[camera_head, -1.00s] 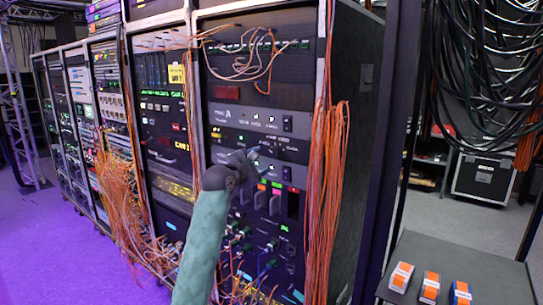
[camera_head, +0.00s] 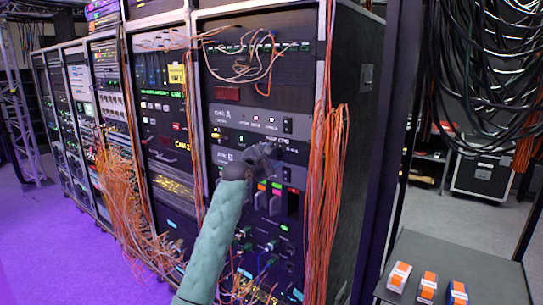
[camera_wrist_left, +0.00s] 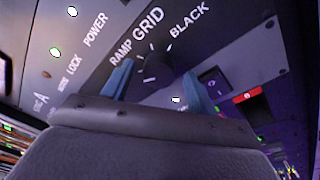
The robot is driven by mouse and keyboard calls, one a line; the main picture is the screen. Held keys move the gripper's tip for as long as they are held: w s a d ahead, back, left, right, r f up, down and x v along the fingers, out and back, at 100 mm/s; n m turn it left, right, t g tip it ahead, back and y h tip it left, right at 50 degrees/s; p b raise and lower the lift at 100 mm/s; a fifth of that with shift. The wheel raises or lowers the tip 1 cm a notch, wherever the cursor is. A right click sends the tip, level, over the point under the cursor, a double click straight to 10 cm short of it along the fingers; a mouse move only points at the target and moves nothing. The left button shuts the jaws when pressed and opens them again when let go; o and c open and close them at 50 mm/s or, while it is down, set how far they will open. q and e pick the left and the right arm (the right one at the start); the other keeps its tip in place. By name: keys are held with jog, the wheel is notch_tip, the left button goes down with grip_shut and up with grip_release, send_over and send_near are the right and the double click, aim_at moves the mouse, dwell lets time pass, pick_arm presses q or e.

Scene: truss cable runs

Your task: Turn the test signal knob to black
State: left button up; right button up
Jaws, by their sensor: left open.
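The test signal knob (camera_wrist_left: 153,64) is a dark round knob on the rack panel in the left wrist view, with the labels RAMP, GRID and BLACK arced around it. Its light pointer mark seems to face GRID; BLACK is to the upper right. My left gripper (camera_wrist_left: 157,76) is open, with one blue fingertip on each side of the knob; I cannot tell whether they touch it. In the head view the left gripper (camera_head: 270,152) is at the panel and hides the knob. My right gripper is not in view.
Orange cables (camera_head: 325,200) hang down the rack's right edge, close beside the left gripper. A red-labelled switch area (camera_wrist_left: 248,95) lies right of the knob in the wrist view. A dark table (camera_head: 455,255) with several orange-and-white boxes stands at the lower right.

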pick_arm(q)
jog(key=c, duration=1)
